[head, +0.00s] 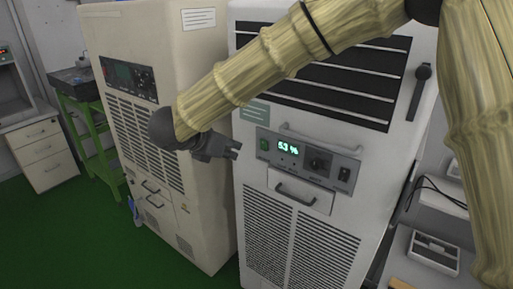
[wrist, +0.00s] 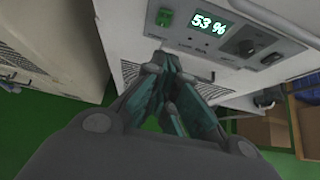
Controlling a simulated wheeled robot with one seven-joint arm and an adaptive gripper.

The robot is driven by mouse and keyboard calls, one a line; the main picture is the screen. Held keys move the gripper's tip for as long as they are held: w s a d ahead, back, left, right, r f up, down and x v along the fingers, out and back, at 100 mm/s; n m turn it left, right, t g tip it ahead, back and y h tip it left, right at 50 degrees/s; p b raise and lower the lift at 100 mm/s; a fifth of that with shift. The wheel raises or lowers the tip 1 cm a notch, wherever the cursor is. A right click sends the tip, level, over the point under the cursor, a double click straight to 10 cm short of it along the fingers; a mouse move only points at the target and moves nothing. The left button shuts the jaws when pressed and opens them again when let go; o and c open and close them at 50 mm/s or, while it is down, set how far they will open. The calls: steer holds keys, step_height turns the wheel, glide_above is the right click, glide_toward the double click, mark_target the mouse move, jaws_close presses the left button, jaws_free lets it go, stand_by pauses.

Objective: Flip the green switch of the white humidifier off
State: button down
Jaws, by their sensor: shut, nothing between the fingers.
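The white humidifier (head: 252,210) stands in the middle right of the head view. Its grey control panel (head: 310,163) carries a small green switch (head: 264,145) at the left end, beside a lit display reading 53 % (head: 288,149). The wrist view shows the green switch (wrist: 164,17) at the top, left of the display (wrist: 209,24). My gripper (head: 238,150) is shut and empty, a little left of the green switch in the head view. In the wrist view its fingertips (wrist: 166,66) are below the switch and apart from it. Whether the switch is on or off is too small to tell.
A beige cabinet (head: 205,215) stands close on the left, with a narrow gap between it and the humidifier. A drawer handle (head: 295,194) and a long bar (head: 320,139) stick out near the panel. Shelves with boxes (wrist: 263,130) are at the right. The floor is green.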

steer(key=shift+d, duration=0.1)
steer(key=p, duration=0.4)
glide_toward(265, 151)
step_height(265, 151, down, 2)
steer(key=s, duration=0.1)
steer(key=w, duration=0.1)
steer(key=w+d+p, duration=0.2)
steer(key=shift+w+d+f, duration=0.1)
steer(key=shift+w+f, duration=0.05)
steer(key=shift+f, duration=0.1)
steer(key=shift+w+d+r, duration=0.1)
steer(key=shift+d, duration=0.05)
